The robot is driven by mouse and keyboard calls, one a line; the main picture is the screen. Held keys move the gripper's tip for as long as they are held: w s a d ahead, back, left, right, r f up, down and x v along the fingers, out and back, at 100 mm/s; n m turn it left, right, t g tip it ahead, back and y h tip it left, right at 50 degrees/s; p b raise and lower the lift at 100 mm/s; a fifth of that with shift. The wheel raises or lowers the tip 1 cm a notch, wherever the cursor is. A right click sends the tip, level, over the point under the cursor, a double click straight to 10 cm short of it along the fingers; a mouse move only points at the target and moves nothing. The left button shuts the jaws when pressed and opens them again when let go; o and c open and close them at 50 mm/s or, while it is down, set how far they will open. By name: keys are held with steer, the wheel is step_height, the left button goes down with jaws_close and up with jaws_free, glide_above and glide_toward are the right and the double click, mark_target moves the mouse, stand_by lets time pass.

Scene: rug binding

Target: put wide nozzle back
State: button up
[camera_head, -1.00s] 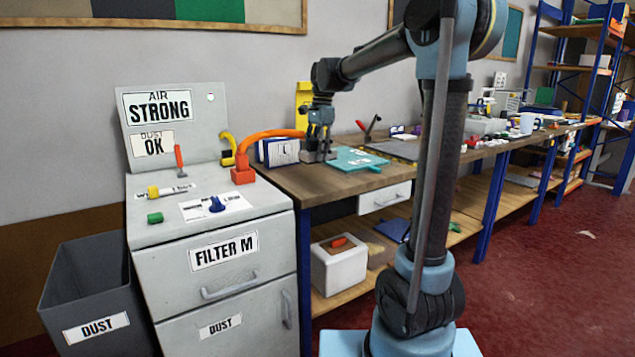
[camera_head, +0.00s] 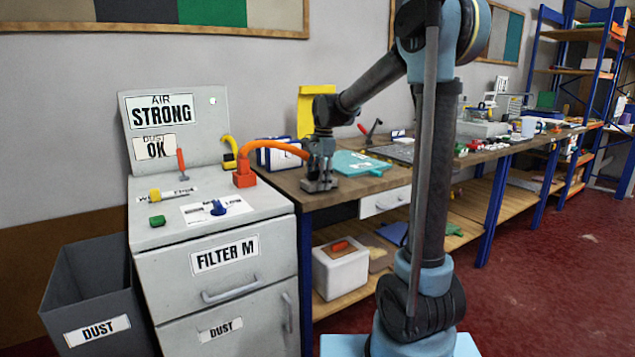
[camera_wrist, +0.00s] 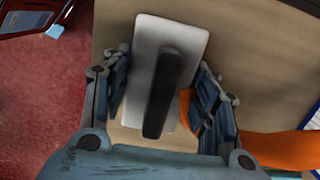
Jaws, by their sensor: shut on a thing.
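The wide nozzle, a pale grey rectangular block with a dark bar along its top, is between my fingers in the wrist view (camera_wrist: 191,48). In the head view the nozzle (camera_head: 319,186) is under my gripper (camera_head: 320,168), low at the near left end of the wooden bench. My gripper (camera_wrist: 163,100) is shut on it. An orange hose (camera_head: 272,138) arcs from the grey cabinet to the nozzle. In the wrist view the hose (camera_wrist: 280,150) passes behind the right finger. I cannot tell whether the nozzle touches the bench.
The grey cabinet (camera_head: 172,260) with small tools on top stands left of the bench (camera_head: 290,182). A teal flat item (camera_head: 362,163) lies right of my gripper. A blue-edged white holder (camera_head: 278,155) and a yellow item (camera_head: 316,105) stand behind. A dust bin (camera_head: 85,290) is far left.

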steer(key=o, duration=1.2)
steer(key=r, duration=0.4)
steer(key=d+r, duration=0.1)
steer(key=r, duration=0.7)
steer(key=shift+w+d, duration=0.15)
steer(key=shift+w, duration=0.2)
steer(key=s+d+f+n+t, duration=0.1)
steer(key=s+d+f+n, duration=0.2)
steer(key=s+d+f, duration=0.4)
steer(key=s+d+f+n+t, duration=0.1)
steer(key=s+d+f+n, duration=0.2)
steer(key=s, duration=0.6)
steer(key=s+d+f+n, duration=0.2)
steer(key=s+d+f, duration=0.3)
steer(key=s+d, duration=0.3)
steer(key=s+d+f+n+t+h, duration=0.1)
steer(key=s+d+f+n, duration=0.1)
steer(key=s+f, duration=0.6)
step_height(320, 180, down, 2)
steer(key=shift+s+f+n, duration=0.15)
steer(key=shift+s+n, duration=0.15)
steer(key=shift+n, duration=0.4)
